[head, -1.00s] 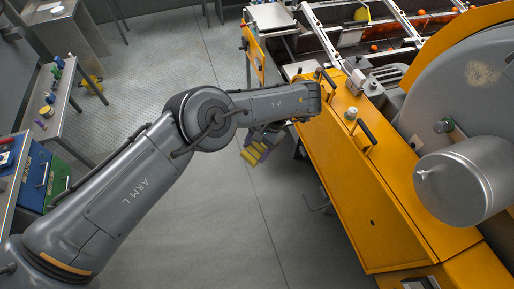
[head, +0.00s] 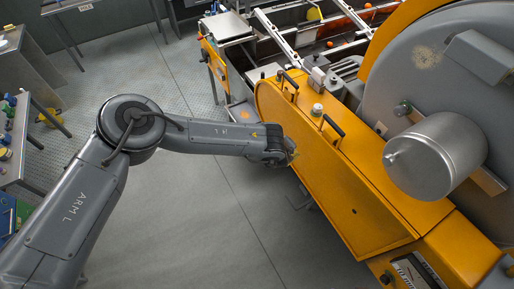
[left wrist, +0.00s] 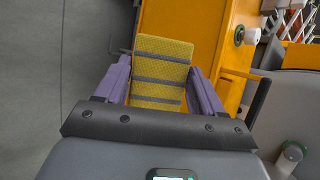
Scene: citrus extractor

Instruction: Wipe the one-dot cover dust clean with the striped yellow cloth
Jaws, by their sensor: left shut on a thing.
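My left gripper (left wrist: 164,85) has purple fingers shut on the striped yellow cloth (left wrist: 162,62), a yellow block with dark stripes. In the head view my wrist mostly hides the cloth; only a yellowish bit shows at the arm's end, near the orange housing's left side. The large grey round cover (head: 400,100) stands at the right with a tan dust patch (head: 425,57) near its upper left. The orange long cover (head: 340,170) has one small dark dot on its side face. I cannot tell which is the one-dot cover. My right gripper is not in view.
Two black handles (head: 333,127) and a pale knob (head: 317,110) stand up from the orange cover. A steel cylinder (head: 435,157) juts out before the grey cover. A conveyor with rails (head: 300,45) lies behind.

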